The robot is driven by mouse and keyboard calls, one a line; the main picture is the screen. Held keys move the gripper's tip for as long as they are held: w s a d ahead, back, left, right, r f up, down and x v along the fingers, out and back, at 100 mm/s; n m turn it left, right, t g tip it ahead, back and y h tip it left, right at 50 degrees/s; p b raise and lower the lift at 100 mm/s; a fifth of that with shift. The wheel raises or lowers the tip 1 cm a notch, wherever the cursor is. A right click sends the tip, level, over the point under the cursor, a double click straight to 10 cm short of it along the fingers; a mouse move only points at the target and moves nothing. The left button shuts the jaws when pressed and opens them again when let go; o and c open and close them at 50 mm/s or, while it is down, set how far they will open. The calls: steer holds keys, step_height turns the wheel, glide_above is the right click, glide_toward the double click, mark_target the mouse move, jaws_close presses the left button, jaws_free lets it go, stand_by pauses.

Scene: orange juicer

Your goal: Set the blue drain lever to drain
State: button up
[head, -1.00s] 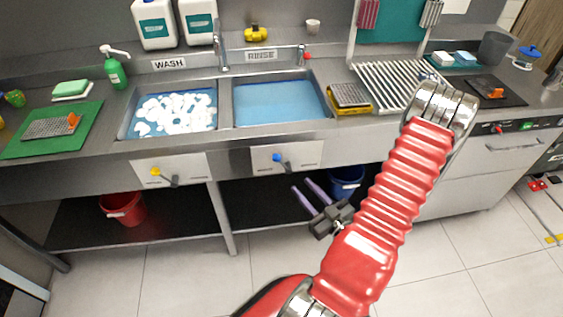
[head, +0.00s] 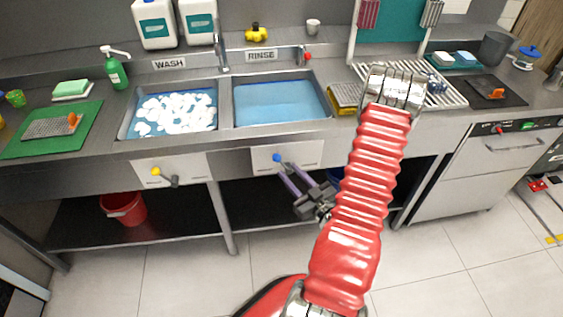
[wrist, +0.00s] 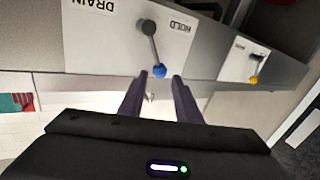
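The blue drain lever (head: 277,158) is on a white plate (head: 305,154) on the sink front below the RINSE basin. In the wrist view, the picture is turned over, and the lever's blue knob (wrist: 159,71) leans slightly toward the HOLD label (wrist: 181,26). The DRAIN label (wrist: 86,11) is at the plate's other end. My gripper (head: 287,169) is open with two purple fingers pointing up at the lever. In the wrist view, my gripper (wrist: 160,77) has its fingertips on either side of the knob's line, with gaps visible. I cannot tell whether they reach around it.
A second lever with a yellow knob (head: 156,171) is below the WASH basin (head: 128,122). The counter's front edge is just above the levers.

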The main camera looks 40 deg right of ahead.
mark_target(281, 162)
steer(key=w+d, duration=0.1)
steer(key=w, duration=0.5)
steer(key=shift+w, duration=0.15)
jaws_close()
stand_by(0.4)
